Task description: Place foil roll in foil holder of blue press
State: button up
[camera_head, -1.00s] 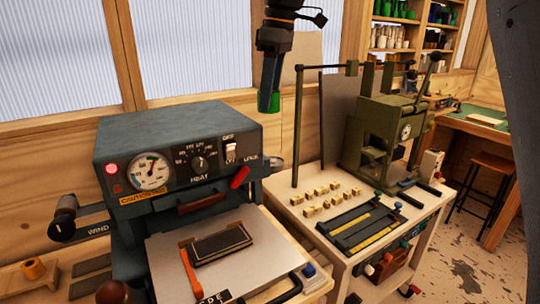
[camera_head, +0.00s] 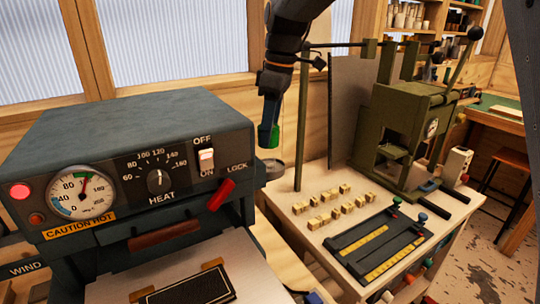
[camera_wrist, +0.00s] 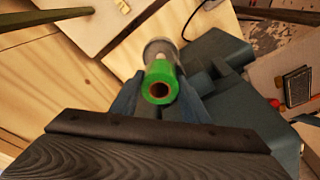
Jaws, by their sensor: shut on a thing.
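The blue press (camera_head: 130,125) fills the left of the head view, with its dial, heat knob and red lock lever. The foil roll (camera_head: 274,137) is bright green. My gripper (camera_head: 268,135) is shut on it and holds it beside the press's right side. In the wrist view the green roll (camera_wrist: 160,78) shows its dark core end, between the two blue fingers. A grey round part (camera_head: 270,170) sits low at the press's right side, below the roll; a grey round end (camera_wrist: 160,48) also shows just past the roll in the wrist view. I cannot tell whether they touch.
An olive press (camera_head: 405,135) stands on a side table (camera_head: 310,245) to the right, with small brass blocks (camera_head: 330,203) and a black tray (camera_head: 380,245). A thin upright post (camera_head: 304,125) stands close right of my gripper. A wooden wall lies behind.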

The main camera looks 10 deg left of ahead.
jog(key=shift+d+f+p, duration=0.1)
jog(key=shift+f+p, duration=0.75)
jog(key=shift+f, duration=2.4)
jog(key=shift+f, duration=0.15)
jog(key=o, duration=0.8)
